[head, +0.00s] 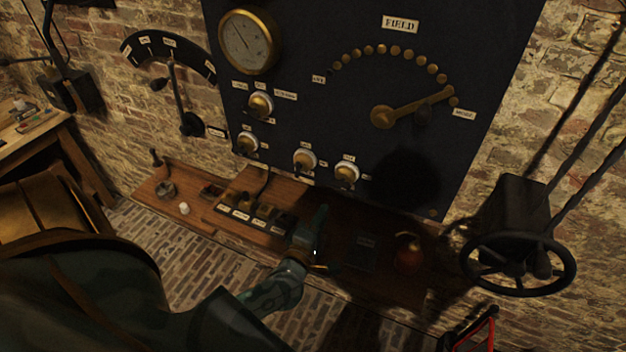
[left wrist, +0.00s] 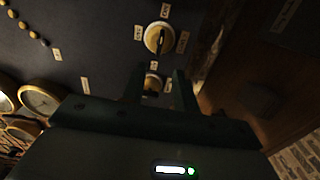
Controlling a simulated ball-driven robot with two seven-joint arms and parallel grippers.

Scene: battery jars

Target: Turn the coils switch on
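A dark panel (head: 375,60) on the brick wall carries several round switches with brass rims and pale faces: an upper one (head: 261,105), a left one (head: 247,143), a middle one (head: 304,160) and a right one (head: 346,173). Their small labels are too blurred to read, so I cannot tell which is coils. My left gripper (head: 314,226) is below the panel, over the wooden shelf. In the left wrist view its two fingers (left wrist: 158,78) are apart with nothing held. One switch (left wrist: 152,83) shows beyond the gap, another (left wrist: 158,38) above it. My right gripper is out of view.
The shelf (head: 145,193) holds a row of labelled keys (head: 255,215) and a reddish jar (head: 408,252). A brass FIELD lever (head: 410,108) and a gauge (head: 248,42) are on the panel. A black handwheel (head: 518,264) stands out at right.

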